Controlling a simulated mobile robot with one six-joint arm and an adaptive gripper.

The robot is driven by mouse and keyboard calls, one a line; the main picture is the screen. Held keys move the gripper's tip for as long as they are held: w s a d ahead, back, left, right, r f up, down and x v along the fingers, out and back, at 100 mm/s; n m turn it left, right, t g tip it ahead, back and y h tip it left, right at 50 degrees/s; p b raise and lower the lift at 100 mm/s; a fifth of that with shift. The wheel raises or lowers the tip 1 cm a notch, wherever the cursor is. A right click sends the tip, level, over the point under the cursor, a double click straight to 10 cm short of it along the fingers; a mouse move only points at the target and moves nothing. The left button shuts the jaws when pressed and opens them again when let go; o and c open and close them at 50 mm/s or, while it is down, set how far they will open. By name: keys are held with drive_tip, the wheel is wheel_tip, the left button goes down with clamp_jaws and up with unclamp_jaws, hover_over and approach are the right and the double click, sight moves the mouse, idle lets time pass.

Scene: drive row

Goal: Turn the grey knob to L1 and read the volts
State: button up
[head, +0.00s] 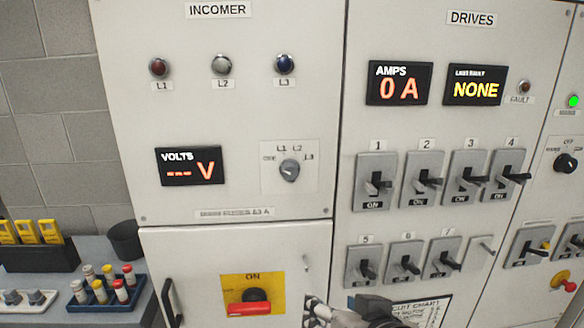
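The grey knob (290,170) sits on a pale plate on the INCOMER panel, with L1, L2 and L3 marked around its top and right and a small label at its left. Its pointer is too small to read surely. The volts display (190,166) left of it shows dashes and a V, no number. Part of what looks like my gripper (322,313) shows at the bottom edge, below the knob and well apart from it. Its fingertips are not clear, so whether it is open or shut cannot be told.
A red-handled switch (249,307) on a yellow plate and a black door handle (171,303) are on the lower door. Rows of toggle switches (376,182) stand out at right. A bench at left holds a fuse tray (107,304) and a dark pot (125,240).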

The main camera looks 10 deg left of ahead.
drive_tip(key=w+a+r+t+y+p, duration=0.1)
drive_tip(key=w+a+r+t, duration=0.25)
drive_tip(key=a+r, duration=0.25)
drive_tip(key=m+t+h+p, duration=0.2)
drive_tip(key=m+t+p, duration=0.1)
drive_tip(key=m+t, duration=0.1)
approach(291, 174)
drive_tip(key=w, duration=0.3)
drive_tip(key=w+a, duration=0.1)
drive_tip(key=w, duration=0.5)
drive_tip(key=shift+w+a+f+b, duration=0.1)
drive_tip(key=shift+a+b, duration=0.25)
drive_tip(key=shift+a, duration=0.05)
drive_tip(key=shift+c, duration=0.5)
drive_tip(key=c, duration=1)
drive_tip(key=shift+o, duration=0.2)
